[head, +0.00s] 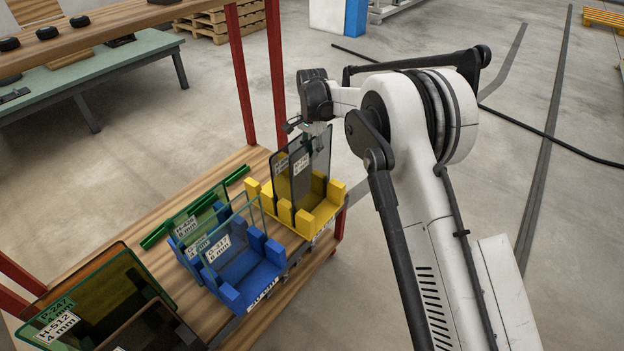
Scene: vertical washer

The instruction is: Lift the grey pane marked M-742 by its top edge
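Dark grey panes stand upright in the yellow rack (323,212) on the wooden table. The left grey pane (282,187) and the right grey pane (321,165) overlap, and each bears a white label. The print on these labels is too small to read, so I cannot tell which one is M-742. My gripper (318,143) points down at the top edge of the right grey pane. The fingers are small and dark against the pane, and I cannot tell whether they grip it or only overlap it in the view.
A blue rack (262,272) beside the yellow one holds clear and greenish labelled panes. Larger panes (92,300) marked P-247 and H-512 lean at the lower left. Green strips (160,234) lie behind the racks. Red posts (241,75) rise close to my gripper's left.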

